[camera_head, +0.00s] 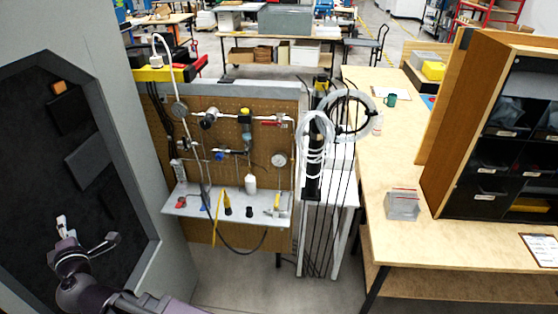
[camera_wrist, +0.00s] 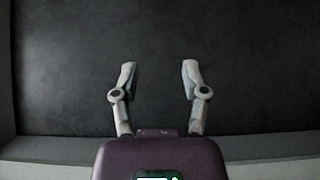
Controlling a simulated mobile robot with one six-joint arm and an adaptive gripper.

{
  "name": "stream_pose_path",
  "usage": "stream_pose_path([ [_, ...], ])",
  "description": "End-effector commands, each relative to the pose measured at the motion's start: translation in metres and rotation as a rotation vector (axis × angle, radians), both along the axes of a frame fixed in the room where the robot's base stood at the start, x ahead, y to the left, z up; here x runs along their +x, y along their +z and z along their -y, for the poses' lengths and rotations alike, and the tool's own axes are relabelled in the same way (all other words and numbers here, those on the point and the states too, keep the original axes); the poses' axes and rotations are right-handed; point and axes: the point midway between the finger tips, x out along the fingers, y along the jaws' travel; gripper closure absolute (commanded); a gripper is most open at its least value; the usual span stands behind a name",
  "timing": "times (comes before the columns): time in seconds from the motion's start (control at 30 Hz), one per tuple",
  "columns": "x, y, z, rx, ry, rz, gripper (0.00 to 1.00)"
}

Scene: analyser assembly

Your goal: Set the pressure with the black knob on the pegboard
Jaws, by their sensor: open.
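The pegboard (camera_head: 265,150) stands upright left of centre in the head view, with pipes, valves and gauges on it. A dark round part (camera_head: 208,119) at its upper left may be the black knob; it is too small to be sure. A round gauge (camera_head: 279,160) is at the right. My gripper (camera_head: 88,232) is at the lower left, well apart from the pegboard, in front of a dark recessed panel. In the wrist view my gripper (camera_wrist: 158,70) is open and empty, facing that dark surface.
A grey shelf (camera_head: 228,206) with small tools juts out below the pegboard. Coiled white tubing (camera_head: 316,140) and black cables hang to its right. The grey-framed dark panel (camera_head: 95,130) is close to my arm. A wooden table (camera_head: 400,140) stands at the right.

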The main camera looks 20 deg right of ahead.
Motion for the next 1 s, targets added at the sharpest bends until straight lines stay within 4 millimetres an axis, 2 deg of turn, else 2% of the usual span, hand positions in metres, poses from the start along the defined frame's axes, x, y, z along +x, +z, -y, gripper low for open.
stream_pose_path([
  [0.27, 0.003, -0.001, 0.005, 0.006, -0.012, -0.008, 0.43],
  [0.37, 0.009, -0.004, 0.016, 0.023, -0.042, -0.025, 0.43],
  [0.47, 0.019, -0.009, 0.034, 0.051, -0.093, -0.059, 0.43],
  [0.67, 0.046, -0.028, 0.098, 0.150, -0.264, -0.171, 0.43],
  [0.8, 0.062, -0.048, 0.154, 0.239, -0.418, -0.276, 0.43],
  [1.0, 0.071, -0.081, 0.232, 0.373, -0.637, -0.435, 0.43],
])
